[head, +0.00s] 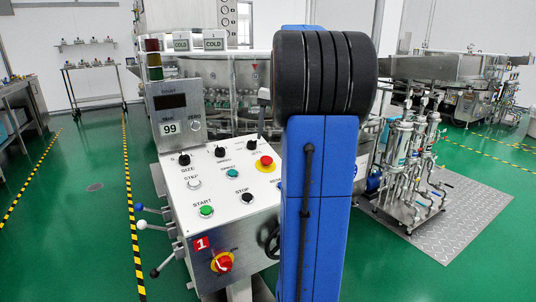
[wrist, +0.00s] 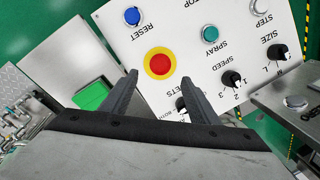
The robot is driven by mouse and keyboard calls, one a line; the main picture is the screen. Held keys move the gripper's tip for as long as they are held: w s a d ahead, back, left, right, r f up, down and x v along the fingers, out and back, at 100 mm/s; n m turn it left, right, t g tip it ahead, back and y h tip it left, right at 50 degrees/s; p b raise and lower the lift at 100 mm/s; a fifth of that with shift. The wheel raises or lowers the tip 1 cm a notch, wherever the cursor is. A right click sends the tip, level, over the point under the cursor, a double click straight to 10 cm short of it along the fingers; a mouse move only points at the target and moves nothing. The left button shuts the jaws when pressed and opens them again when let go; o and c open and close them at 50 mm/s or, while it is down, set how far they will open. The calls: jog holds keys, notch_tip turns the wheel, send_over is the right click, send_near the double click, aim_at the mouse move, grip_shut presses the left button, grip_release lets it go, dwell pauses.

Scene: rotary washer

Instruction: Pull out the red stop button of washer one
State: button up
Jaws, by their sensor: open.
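The red stop button (head: 265,162) with a yellow ring sits on the white sloped panel (head: 225,190) of washer one, which carries a red "1" label (head: 201,244). In the wrist view the red button (wrist: 159,63) lies beyond and between the two fingers, apart from them. My gripper (wrist: 160,90) is open and empty, its fingers pointing toward the panel. In the head view my blue arm stands just right of the button, and my fingers are hidden behind it.
Near the button are a teal spray button (wrist: 210,34), a blue reset button (wrist: 132,16) and a black speed knob (wrist: 231,78). A red and yellow rotary switch (head: 222,262) is on the cabinet front. A display box (head: 175,115) rises behind the panel's left side.

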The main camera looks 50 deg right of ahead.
aim_at(267, 157)
jog(key=f, duration=0.5)
jog(key=w+f, duration=0.1)
jog(key=f, duration=0.2)
jog(key=shift+a, duration=0.4)
